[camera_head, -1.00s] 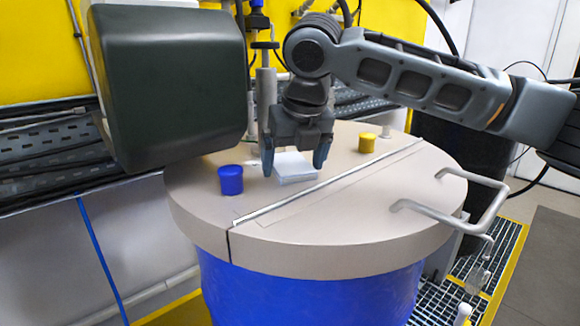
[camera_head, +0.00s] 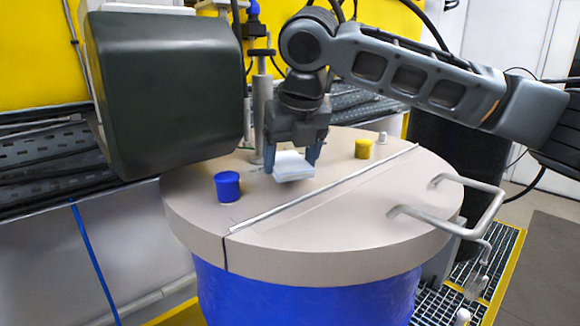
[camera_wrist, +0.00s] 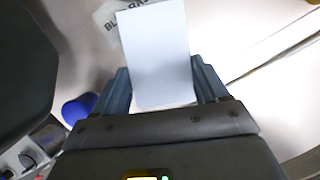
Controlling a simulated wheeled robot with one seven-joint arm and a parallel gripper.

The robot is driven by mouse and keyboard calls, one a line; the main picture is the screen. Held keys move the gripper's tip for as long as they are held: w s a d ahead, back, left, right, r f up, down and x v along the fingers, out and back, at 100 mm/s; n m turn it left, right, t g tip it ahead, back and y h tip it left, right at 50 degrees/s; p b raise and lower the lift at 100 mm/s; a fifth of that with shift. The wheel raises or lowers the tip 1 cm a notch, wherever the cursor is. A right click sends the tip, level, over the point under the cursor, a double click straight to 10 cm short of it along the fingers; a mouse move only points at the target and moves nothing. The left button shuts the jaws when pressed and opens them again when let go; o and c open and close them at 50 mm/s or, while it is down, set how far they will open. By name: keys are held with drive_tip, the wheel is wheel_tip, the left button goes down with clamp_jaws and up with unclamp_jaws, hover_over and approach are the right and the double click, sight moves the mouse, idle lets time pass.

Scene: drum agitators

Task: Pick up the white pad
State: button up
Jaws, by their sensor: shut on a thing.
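The white pad (camera_head: 292,166) is a small, flat, pale block. My gripper (camera_head: 294,160) is shut on it, with one finger at each side. The pad looks held a little above the beige drum lid (camera_head: 340,222). In the wrist view the pad (camera_wrist: 155,50) stands out between the two fingers of my gripper (camera_wrist: 163,90). The pad covers part of a printed label (camera_wrist: 108,25) on the lid.
A blue cap (camera_head: 228,187) stands on the lid left of the pad, and a yellow cap (camera_head: 363,149) stands to the right. A metal strip (camera_head: 325,188) crosses the lid in front. A metal handle (camera_head: 465,205) is at the lid's right edge. A dark green housing (camera_head: 165,90) is close on the left.

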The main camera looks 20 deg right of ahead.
sight(294, 162)
drive_tip(key=r, duration=0.2)
drive_tip(key=d+r, duration=0.1)
drive_tip(key=shift+s+b, duration=0.25)
drive_tip(key=shift+b, duration=0.05)
drive_tip(key=s+d+r+b, duration=0.1)
drive_tip(key=s+d+r, duration=0.4)
drive_tip(key=d, duration=0.4)
drive_tip(key=shift+s+r, duration=0.2)
drive_tip(key=shift+r, duration=0.5)
